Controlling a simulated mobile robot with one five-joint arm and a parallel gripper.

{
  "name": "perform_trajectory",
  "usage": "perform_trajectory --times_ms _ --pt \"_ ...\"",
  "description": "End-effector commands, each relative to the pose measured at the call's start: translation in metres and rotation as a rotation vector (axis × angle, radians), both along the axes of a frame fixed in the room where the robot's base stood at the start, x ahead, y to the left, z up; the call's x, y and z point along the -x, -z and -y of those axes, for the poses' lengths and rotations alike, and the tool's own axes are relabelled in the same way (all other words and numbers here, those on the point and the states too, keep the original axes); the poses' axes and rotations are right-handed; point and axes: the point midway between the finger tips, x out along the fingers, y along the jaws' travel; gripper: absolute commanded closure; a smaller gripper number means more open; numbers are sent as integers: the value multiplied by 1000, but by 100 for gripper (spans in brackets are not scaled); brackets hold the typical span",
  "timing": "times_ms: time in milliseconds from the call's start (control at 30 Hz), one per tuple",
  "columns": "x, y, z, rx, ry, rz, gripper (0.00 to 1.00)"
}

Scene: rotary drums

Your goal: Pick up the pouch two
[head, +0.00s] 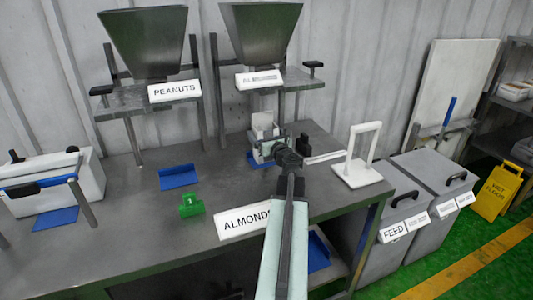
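My arm reaches forward over the grey table, and my gripper (265,145) is at the blue mat (251,160) below the right hopper. A pale, upright, pouch-like thing (262,122) shows just beyond and above the gripper. I can read no number on it, so I cannot tell whether it is pouch two. The gripper body hides its lower part, and I cannot tell whether the fingers touch it or are closed on it. A green piece marked 1 (192,205) sits nearer on the table, left of my arm.
The PEANUTS hopper (146,40) and a second hopper (258,40) stand on posts at the back. An empty blue mat (179,177) lies mid-table. An ALMONDS sign (240,221) is beside my arm. A white frame (358,172) stands at right, with grey bins (408,190) beyond.

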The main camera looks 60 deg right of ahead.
Motion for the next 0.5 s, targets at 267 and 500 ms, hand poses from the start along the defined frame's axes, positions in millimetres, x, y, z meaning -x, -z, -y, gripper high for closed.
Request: perform_trajectory --times_ms 267,500 --pt "1 0 0 0 0 0 75" --pt "1 0 0 -1 1 1 91"
